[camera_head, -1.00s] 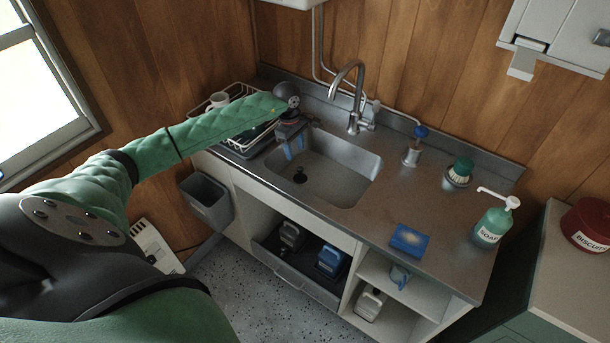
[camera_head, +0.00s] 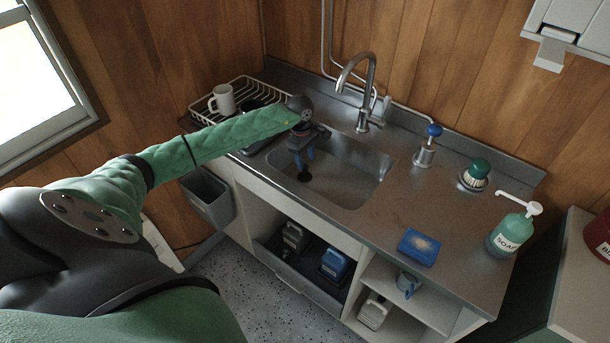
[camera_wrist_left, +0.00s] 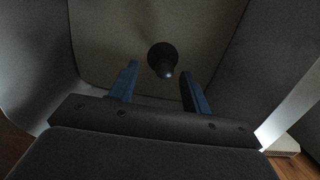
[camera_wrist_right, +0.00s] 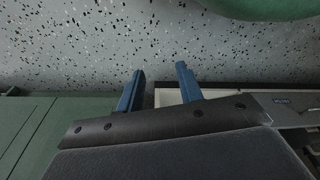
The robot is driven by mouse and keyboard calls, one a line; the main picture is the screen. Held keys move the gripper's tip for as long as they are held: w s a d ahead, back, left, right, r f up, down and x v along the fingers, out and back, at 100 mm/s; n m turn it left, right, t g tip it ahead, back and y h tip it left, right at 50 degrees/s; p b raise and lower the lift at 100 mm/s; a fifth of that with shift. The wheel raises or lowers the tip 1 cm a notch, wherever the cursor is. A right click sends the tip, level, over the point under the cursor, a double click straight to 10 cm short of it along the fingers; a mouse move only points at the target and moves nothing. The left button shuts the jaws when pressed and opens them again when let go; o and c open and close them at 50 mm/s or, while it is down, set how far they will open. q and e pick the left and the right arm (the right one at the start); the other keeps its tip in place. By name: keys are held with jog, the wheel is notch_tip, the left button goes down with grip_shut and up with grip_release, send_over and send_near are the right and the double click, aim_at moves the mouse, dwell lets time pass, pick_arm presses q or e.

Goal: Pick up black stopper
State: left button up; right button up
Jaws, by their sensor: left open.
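The black stopper (camera_head: 304,176) sits on the floor of the steel sink (camera_head: 350,190), toward its left end. In the left wrist view the stopper (camera_wrist_left: 162,58) shows as a round dark disc with a small knob, just beyond and between the fingertips. My left gripper (camera_head: 304,160) points down into the sink, right above the stopper. Its blue fingers (camera_wrist_left: 160,76) are open, with nothing held. I cannot tell whether they touch the stopper. My right gripper (camera_wrist_right: 160,72) is open and empty above the speckled floor, away from the sink.
The tap (camera_head: 365,90) rises behind the sink. A dish rack (camera_head: 248,92) with a white mug (camera_head: 222,99) stands to the left. The counter right of the sink holds a blue-knobbed dispenser (camera_head: 425,148), green brush (camera_head: 475,175), sponge (camera_head: 419,247) and soap bottle (camera_head: 512,232).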

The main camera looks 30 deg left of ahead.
aim_at(305, 166)
pick_arm(q)
jog(key=f+p, duration=0.3)
jog(key=shift+s+d, duration=0.1)
jog(key=shift+s, duration=0.3)
jog(key=shift+d+f+p, duration=0.1)
jog(key=shift+f+p, duration=0.25)
jog(key=shift+f, duration=0.8)
pick_arm(e)
jog(key=s+d+f, duration=0.2)
jog(key=s+f, duration=0.3)
jog(key=s, duration=0.1)
jog(key=shift+d, duration=0.4)
pick_arm(q)
jog(key=c, duration=1)
grip_shut()
pick_arm(e)
jog(key=shift+d, duration=0.1)
pick_arm(q)
jog(key=shift+r, duration=0.1)
